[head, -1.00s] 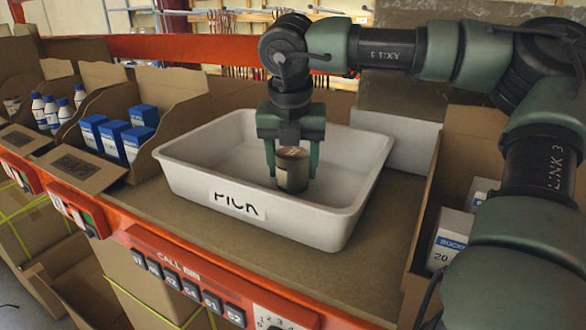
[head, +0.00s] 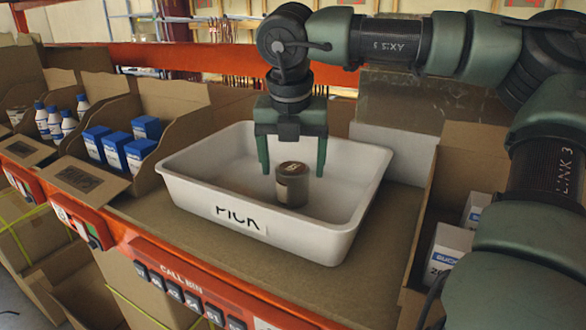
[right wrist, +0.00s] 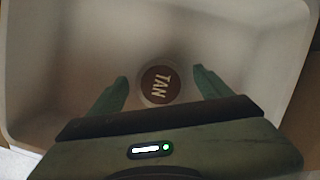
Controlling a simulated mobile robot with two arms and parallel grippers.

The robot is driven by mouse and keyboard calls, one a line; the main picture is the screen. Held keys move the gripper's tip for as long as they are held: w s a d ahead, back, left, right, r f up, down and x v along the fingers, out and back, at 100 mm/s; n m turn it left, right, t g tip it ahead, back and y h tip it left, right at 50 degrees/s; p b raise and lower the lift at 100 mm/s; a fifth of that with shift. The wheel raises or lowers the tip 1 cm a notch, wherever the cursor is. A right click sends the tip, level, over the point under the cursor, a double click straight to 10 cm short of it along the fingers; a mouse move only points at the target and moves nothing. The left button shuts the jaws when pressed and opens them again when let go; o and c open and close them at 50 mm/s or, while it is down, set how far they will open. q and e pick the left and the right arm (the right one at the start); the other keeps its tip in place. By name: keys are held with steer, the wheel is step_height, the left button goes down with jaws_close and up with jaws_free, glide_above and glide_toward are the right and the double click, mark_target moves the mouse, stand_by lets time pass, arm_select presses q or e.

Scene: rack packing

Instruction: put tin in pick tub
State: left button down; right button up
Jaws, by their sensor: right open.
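The tin (head: 292,186) is a short brown and grey cylinder standing upright inside the white pick tub (head: 300,232), on its floor. In the right wrist view its round dark lid (right wrist: 160,85) reads "TAN". My right gripper (head: 293,172) is open above the tin, its two green fingers apart on either side of it and not touching it. In the right wrist view the fingers (right wrist: 160,84) also stand clear of the lid. The tub's floor around the tin is bare. My left gripper is not in view.
Cardboard bins at the left hold blue boxes (head: 112,148) and white bottles with blue caps (head: 55,122). A cardboard bin (head: 425,230) with white boxes (head: 447,252) stands right of the tub. An orange rail with call buttons (head: 190,295) runs along the front.

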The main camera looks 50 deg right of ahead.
steer(key=p+v, duration=0.3)
steer(key=v, duration=0.5)
steer(key=shift+s, duration=0.1)
